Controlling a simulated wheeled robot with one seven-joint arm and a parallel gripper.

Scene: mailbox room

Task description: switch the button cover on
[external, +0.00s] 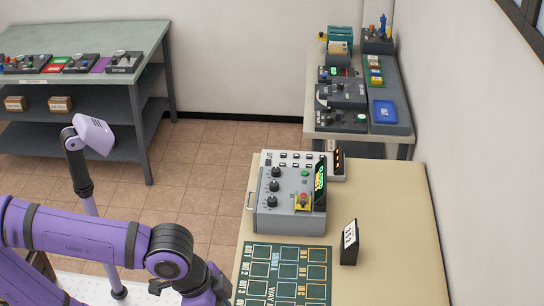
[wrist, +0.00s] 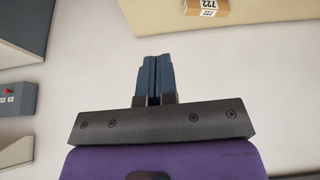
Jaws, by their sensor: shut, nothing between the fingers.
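A grey control box (external: 286,195) with black knobs, a green button and a small display stands on the tan table. In the external view my purple arm is at the lower left, and the gripper is out of frame. The wrist view does not show the button or its cover.
A dark green labelled mat (external: 286,275) lies in front of the box on the tan table (external: 400,230). A small black numbered sign (external: 349,243) stands to the right. Benches with more panels stand at the back left (external: 140,45) and back right (external: 312,110).

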